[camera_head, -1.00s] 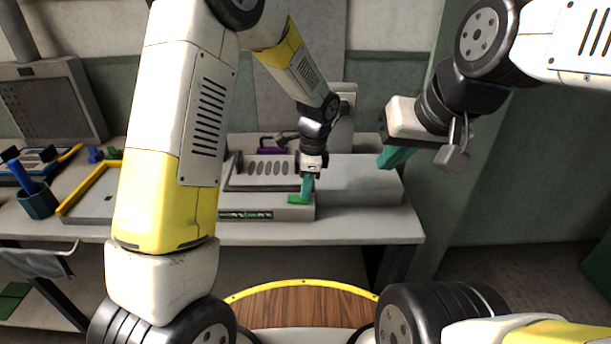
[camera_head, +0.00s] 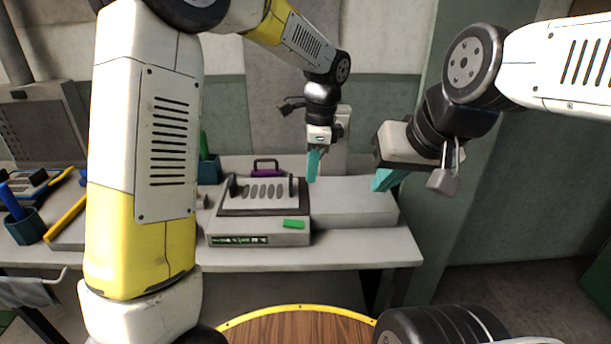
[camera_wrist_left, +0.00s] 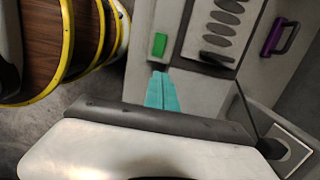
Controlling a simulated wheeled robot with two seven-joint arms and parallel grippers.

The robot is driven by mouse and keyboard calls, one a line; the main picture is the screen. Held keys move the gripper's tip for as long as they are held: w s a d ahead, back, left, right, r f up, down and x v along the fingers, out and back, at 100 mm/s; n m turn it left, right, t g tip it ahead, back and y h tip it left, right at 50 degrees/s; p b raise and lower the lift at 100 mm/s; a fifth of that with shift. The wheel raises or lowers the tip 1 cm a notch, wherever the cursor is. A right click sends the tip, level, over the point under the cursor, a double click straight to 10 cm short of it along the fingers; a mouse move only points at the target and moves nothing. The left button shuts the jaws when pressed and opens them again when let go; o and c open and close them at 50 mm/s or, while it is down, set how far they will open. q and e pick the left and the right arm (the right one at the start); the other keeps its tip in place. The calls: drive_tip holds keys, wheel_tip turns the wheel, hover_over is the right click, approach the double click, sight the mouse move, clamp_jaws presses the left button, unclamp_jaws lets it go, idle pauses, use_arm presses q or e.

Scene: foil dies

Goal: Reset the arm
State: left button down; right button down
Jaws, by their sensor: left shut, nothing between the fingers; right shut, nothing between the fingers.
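My left gripper (camera_head: 313,165) has teal fingers and is shut and empty. In the head view it hangs above the back right of a grey machine. The machine (camera_head: 222,224) has a row of dark oval slots on top and a green button (camera_head: 294,224) at its front right. In the left wrist view the shut fingers (camera_wrist_left: 160,92) show just below the green button (camera_wrist_left: 160,44), apart from it in the picture. My right gripper (camera_head: 387,179) is shut and empty, in the air at the right, over the right end of the bench.
The machine stands on a grey bench (camera_head: 370,249) beside a plain grey box (camera_head: 355,213). A purple handle (camera_head: 266,170) is behind it. A dark teal cup (camera_head: 26,228) with blue-handled tools stands at the left. A round wooden top (camera_head: 300,328) with a yellow rim is in front.

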use_arm(q)
drive_tip(key=s+a+r+n+t+h, duration=0.1)
drive_tip(key=s+a+r+n+t, duration=0.2)
drive_tip(key=s+a+r+n, duration=0.2)
drive_tip(key=s+a+r+n+t+h, duration=0.2)
drive_tip(key=s+a+r+n+t, duration=0.1)
drive_tip(key=s+a+n, duration=0.9)
drive_tip(key=s+r, duration=0.1)
drive_tip(key=s, duration=0.1)
drive_tip(key=shift+s+a+r, duration=0.25)
drive_tip(key=shift+s+r, duration=0.05)
drive_tip(key=shift+r, duration=0.1)
